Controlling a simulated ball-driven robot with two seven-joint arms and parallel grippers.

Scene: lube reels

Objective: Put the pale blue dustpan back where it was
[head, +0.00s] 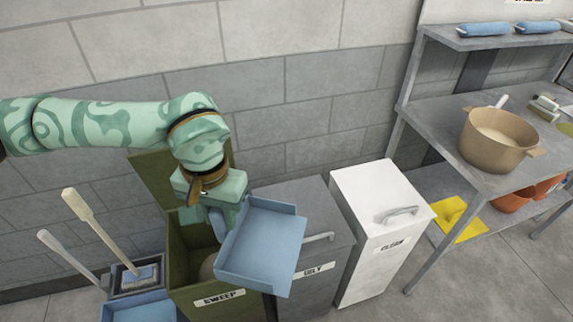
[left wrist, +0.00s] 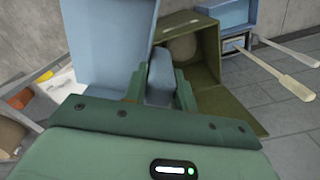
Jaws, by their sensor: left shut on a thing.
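The pale blue dustpan (head: 262,246) is held in the air, tilted, in front of the olive bin marked SWEEP (head: 220,300) and the grey bin's front. My left gripper (head: 222,212) is shut on its handle. In the left wrist view the handle (left wrist: 159,72) sits between the fingers and the pan (left wrist: 108,45) extends to the upper left. Another blue piece (head: 140,311) shows at the bottom left, beside a grey holder (head: 122,288) with long pale handles rising near it; I cannot tell its full shape. My right gripper is not in view.
The SWEEP bin's lid stands open, with a round pale thing (head: 208,267) inside. A grey bin (head: 285,203) and a white CLEAN bin (head: 368,190) stand to the right. Beyond is a metal shelf (head: 440,95) with a tan pot (head: 498,143). Floor shows at the lower right.

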